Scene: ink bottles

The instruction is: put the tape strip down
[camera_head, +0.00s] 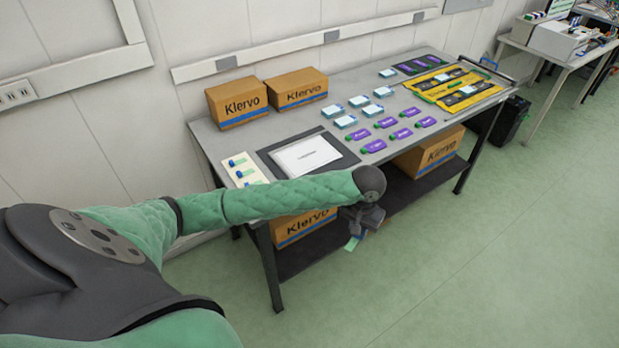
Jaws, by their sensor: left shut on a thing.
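My left gripper (359,231) hangs in front of the table's front edge, at the end of my green-sleeved arm. It is shut on a small light green tape strip (353,243), whose lower end shows below the fingers. The strip is clear of the tabletop in this view. A cream card (237,158) with small green and blue pieces on it lies at the table's left end. My right gripper is not in view.
The grey table (232,141) holds a dark mat with a white sheet (305,154), several purple bottles (386,122), several pale blue-white boxes (359,101), a yellow tray (428,93) and two Klervo cartons (296,88). More cartons (432,153) stand on the lower shelf.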

